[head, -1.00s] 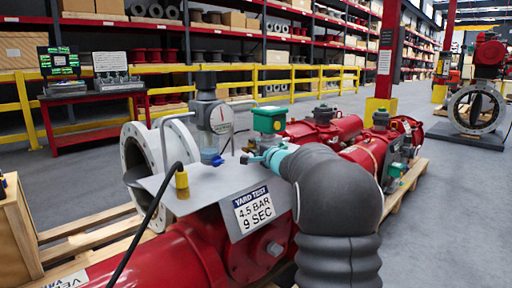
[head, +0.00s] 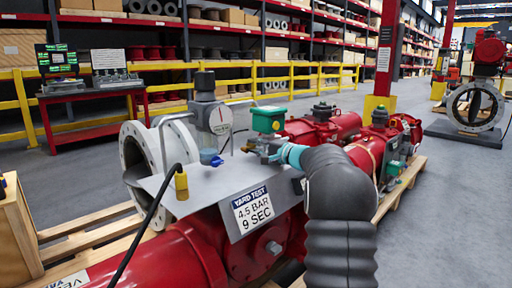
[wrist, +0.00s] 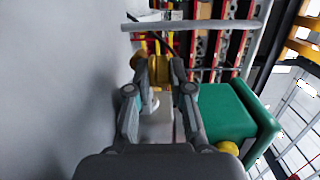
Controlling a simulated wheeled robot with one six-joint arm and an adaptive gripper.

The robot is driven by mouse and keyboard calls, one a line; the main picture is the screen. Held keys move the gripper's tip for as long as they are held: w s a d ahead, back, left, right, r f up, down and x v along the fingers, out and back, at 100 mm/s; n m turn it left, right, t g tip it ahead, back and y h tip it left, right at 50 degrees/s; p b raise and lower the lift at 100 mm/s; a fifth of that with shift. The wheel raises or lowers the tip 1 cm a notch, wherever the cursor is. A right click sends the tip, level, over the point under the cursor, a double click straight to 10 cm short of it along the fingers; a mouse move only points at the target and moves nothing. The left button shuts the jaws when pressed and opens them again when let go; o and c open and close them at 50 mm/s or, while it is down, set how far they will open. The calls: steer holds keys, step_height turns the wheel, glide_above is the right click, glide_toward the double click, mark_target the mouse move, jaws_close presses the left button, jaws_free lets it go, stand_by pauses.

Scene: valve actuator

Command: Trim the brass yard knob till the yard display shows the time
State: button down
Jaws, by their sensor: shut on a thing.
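My gripper (wrist: 156,82) is shut on the brass yard knob (wrist: 158,68), whose brass-yellow surface shows between the fingertips in the wrist view. In the head view my gripper (head: 262,150) is beside the green-topped box on the red actuator, and the knob is hidden there. A dark display panel (head: 58,62) with green lit readouts stands on the red bench at the back left; its figures are too small to read. A white sign (head: 252,208) on the grey plate reads "YARD TEST 4.5 BAR 9 SEC".
The green box (wrist: 225,112) is close on the right of my fingers in the wrist view. A dial gauge (head: 220,121), a bent grey rail and a yellow-capped fitting (head: 181,182) with a black cable stand on the plate (head: 210,188). Open floor lies to the right.

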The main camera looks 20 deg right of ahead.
steer(key=c, duration=1.2)
jaws_free()
steer(key=shift+r, duration=0.45)
steer(key=shift+o, duration=0.2)
steer(key=shift+s+d+f, duration=0.1)
steer(key=shift+f, duration=0.1)
steer(key=v, duration=1.2)
